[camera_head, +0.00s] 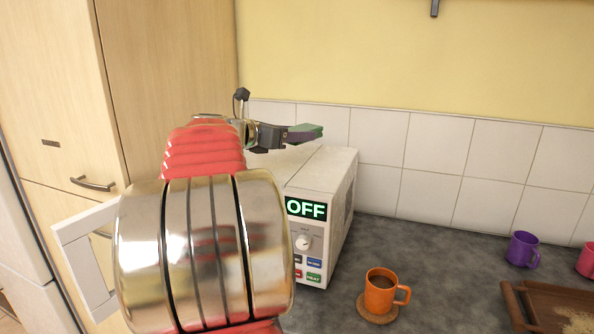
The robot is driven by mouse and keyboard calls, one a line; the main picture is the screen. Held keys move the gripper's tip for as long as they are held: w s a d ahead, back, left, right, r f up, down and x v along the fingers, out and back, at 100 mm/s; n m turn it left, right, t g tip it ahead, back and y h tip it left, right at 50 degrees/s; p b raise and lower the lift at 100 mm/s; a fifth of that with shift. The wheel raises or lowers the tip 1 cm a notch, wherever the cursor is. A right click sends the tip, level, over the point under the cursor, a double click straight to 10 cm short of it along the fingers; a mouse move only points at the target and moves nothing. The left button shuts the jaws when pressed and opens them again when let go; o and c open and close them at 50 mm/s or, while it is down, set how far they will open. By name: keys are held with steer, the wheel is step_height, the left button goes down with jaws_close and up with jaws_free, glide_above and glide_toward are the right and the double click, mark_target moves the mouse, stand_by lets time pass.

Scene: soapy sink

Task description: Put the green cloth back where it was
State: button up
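My gripper (290,136) is at the end of my red and metal arm, above the white microwave (332,180) and in front of the tiled wall. It is seen small and from the side. A small flat green piece, which looks like the green cloth (309,131), is at its fingertips and appears to be held between them. Only a little of the cloth shows. My arm hides much of the microwave, including its opening and the left part of its top. No other green cloth is in view.
The microwave display reads OFF, and its white framed door (72,262) stands open at the left. An orange mug (379,292) with a brown drink sits on a round coaster (376,314). A purple mug (521,249), a pink mug (587,261) and a brown tray (540,290) are right.

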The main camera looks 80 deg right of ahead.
glide_above(295, 174)
steer(key=shift+f, duration=2.8)
steer(key=shift+f, duration=0.1)
steer(key=shift+f, duration=1.75)
steer(key=o, duration=1.1)
steer(key=shift+f, duration=0.1)
steer(key=v, duration=1.2)
steer(key=shift+a, duration=0.1)
